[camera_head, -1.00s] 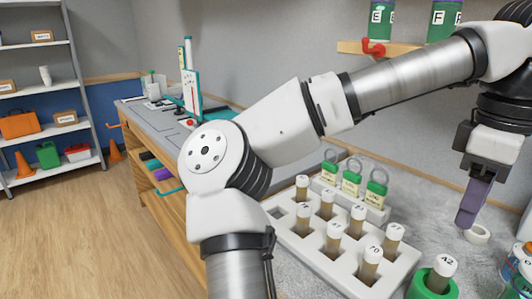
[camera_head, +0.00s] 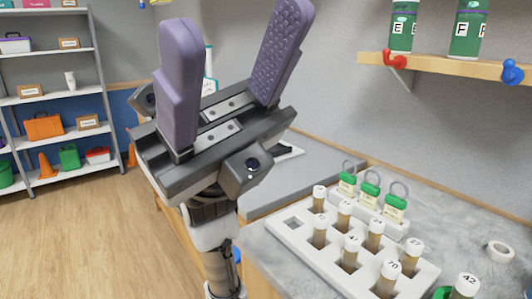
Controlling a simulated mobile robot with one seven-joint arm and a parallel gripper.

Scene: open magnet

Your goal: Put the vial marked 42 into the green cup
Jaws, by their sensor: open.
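The vial marked 42 (camera_head: 466,286) has a white cap and shows at the bottom right edge of the picture. A bit of the green cup (camera_head: 441,293) shows around its left side; the vial appears to stand in the cup, but the lower parts are cut off by the frame. My gripper (camera_head: 238,32) is at the upper left of centre, raised and far from the vial. Its two purple fingers point upward, spread wide with nothing between them.
A white rack (camera_head: 325,265) holds several capped vials, one marked 70 (camera_head: 390,272); one far-left slot is empty. Green-topped padlock-like items (camera_head: 370,188) stand behind it. A tape roll (camera_head: 500,251) lies at right. A wall shelf (camera_head: 440,66) holds green canisters.

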